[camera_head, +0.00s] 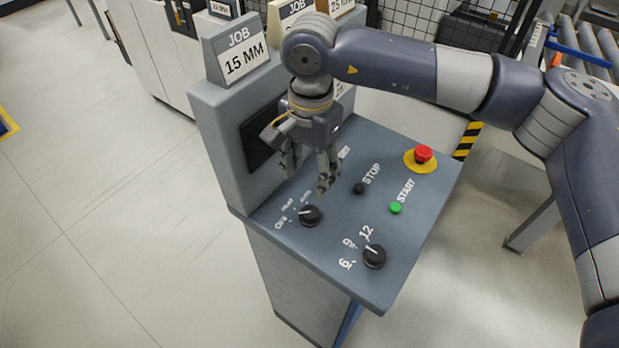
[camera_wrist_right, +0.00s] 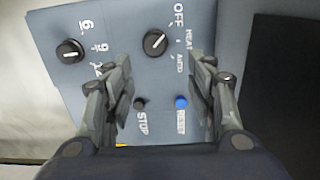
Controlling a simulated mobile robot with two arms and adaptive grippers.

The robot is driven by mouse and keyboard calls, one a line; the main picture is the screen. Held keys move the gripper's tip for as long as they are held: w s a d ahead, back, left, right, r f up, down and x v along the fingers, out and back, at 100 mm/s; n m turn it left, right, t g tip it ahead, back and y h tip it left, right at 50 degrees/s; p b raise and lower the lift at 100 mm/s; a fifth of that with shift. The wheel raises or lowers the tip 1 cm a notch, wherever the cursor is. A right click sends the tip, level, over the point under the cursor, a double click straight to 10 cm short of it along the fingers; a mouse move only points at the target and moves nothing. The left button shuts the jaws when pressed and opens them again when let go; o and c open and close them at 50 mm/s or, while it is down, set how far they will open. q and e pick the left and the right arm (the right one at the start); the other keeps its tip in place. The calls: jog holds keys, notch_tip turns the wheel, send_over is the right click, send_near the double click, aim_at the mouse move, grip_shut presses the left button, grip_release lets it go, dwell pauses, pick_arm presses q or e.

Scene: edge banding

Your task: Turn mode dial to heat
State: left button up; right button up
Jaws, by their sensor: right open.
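The mode dial (camera_head: 310,216) is a black knob on the sloped grey panel, beside the labels OFF, HEAT and AUTO. My left gripper is not in view.
A second black dial (camera_head: 374,256) marked 6, 9, 12 sits nearer the front edge. A black STOP button (camera_head: 359,188), a green START button (camera_head: 396,208) and a red emergency button (camera_head: 423,154) are to the right. An upright housing with a 15 MM sign (camera_head: 240,58) stands at left.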

aim_at(310, 212)
jog(key=s+f+p, duration=0.2)
jog(key=shift+d+f, duration=0.15)
jog(key=shift+f, duration=0.2)
notch_tip(310, 212, down, 3)
jog(key=shift+w+f+p, duration=0.1)
jog(key=shift+f+p, duration=0.05)
jog(key=shift+p, duration=0.55)
jog(key=f, duration=0.1)
jog(key=f+p, duration=0.1)
jog(key=shift+w+f, duration=0.4)
jog(key=shift+s+f, duration=0.1)
jog(key=shift+f, duration=0.6)
jog(key=c, duration=1.1)
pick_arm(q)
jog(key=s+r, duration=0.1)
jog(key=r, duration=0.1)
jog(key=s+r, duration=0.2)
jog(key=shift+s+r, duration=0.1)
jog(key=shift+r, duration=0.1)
